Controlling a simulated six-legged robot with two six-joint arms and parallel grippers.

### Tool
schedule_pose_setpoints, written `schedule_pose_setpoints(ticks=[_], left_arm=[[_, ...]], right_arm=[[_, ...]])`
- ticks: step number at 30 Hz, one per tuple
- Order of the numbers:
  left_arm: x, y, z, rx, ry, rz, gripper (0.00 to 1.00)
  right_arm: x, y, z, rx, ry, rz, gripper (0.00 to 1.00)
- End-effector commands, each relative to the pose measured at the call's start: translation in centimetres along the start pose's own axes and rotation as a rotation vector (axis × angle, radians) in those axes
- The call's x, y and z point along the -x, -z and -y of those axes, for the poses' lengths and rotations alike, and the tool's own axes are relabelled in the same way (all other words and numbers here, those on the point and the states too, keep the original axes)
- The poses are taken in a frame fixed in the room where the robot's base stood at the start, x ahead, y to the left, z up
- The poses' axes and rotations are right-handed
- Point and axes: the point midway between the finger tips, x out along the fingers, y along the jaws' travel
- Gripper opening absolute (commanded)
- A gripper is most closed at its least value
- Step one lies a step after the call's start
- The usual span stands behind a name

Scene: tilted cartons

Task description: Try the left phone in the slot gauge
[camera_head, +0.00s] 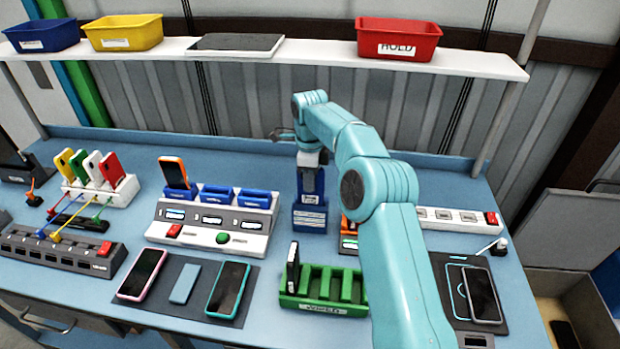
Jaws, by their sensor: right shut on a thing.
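A pink-framed phone (142,273) lies face up at the left of a dark mat. A teal-framed phone (229,289) lies at the mat's right, with a small light-blue block (185,283) between them. My right gripper (311,160) points down at the back middle of the table. It is shut on the top of a dark blue upright piece (311,182), which stands at a blue labelled block (309,218). I cannot tell whether the piece is separate from the block, or which item is the slot gauge. My left gripper is out of view.
A green rack (325,303) with one dark phone upright in its left slot stands in front. A white charging station (212,229) holds an orange phone. My right arm hides part of the right side. A dark phone (481,295) lies on a pad at right.

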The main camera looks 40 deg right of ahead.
Motion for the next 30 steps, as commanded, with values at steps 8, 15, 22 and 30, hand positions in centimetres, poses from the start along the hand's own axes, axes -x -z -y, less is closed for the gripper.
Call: schedule_pose_setpoints(ticks=[8,15,22,30], left_arm=[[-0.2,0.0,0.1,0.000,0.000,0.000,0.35],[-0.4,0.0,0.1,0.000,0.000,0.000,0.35],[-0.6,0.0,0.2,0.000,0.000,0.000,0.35],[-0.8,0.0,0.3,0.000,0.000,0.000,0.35]], right_arm=[[-0.3,0.0,0.0,0.000,0.001,0.000,0.00],[-0.6,0.0,0.0,0.000,0.001,0.001,0.00],[-0.9,0.0,0.0,0.000,0.001,0.001,0.00],[-1.2,0.0,0.0,0.000,0.001,0.001,0.00]])
